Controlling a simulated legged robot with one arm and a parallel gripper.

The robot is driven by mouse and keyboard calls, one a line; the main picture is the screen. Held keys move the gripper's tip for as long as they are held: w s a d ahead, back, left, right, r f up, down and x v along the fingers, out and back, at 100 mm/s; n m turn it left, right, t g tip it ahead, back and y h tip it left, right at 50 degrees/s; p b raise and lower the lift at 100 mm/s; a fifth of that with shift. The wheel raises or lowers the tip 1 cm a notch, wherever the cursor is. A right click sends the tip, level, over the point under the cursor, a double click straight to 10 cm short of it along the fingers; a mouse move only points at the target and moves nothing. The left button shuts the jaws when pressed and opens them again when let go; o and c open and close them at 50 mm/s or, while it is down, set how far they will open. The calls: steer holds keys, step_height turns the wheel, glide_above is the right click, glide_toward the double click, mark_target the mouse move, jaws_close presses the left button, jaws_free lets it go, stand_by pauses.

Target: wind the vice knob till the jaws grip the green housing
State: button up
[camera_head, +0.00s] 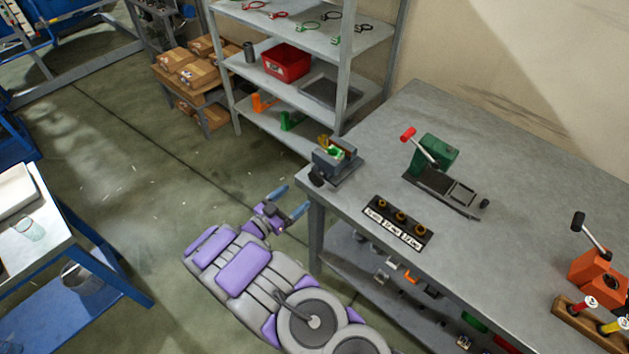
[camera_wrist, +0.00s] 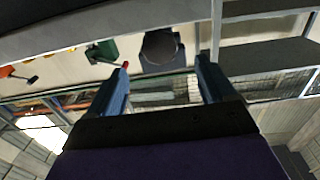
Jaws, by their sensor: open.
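The small grey vice (camera_head: 346,172) stands at the near left corner of the grey workbench. The green housing (camera_head: 334,152) sits between its jaws with a yellowish part on top; whether the jaws touch it I cannot tell. The dark round vice knob (camera_head: 316,179) faces left, out past the bench edge. My gripper (camera_head: 289,202) is open and empty, left of and below the knob in the head view, apart from it. In the wrist view the knob (camera_wrist: 159,46) shows as a dark disc, framed between the blue fingertips of my gripper (camera_wrist: 162,66) and beyond them.
On the bench (camera_head: 385,120) are a green lever press (camera_head: 435,152), a labelled block with several brass-coloured rings (camera_head: 398,222) and an orange lever device (camera_head: 598,272). A shelf rack with a red bin (camera_head: 286,62) stands behind. The floor left of the bench is clear.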

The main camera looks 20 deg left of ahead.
mark_target(314, 180)
steer(key=b+x, duration=0.2)
steer(key=x, duration=0.8)
steer(key=shift+w+d, duration=0.15)
steer(key=shift+w, duration=0.15)
steer(key=shift+r, duration=0.1)
steer(key=c, duration=0.9)
steer(key=shift+m+p, duration=0.55)
steer(key=shift+m, duration=0.25)
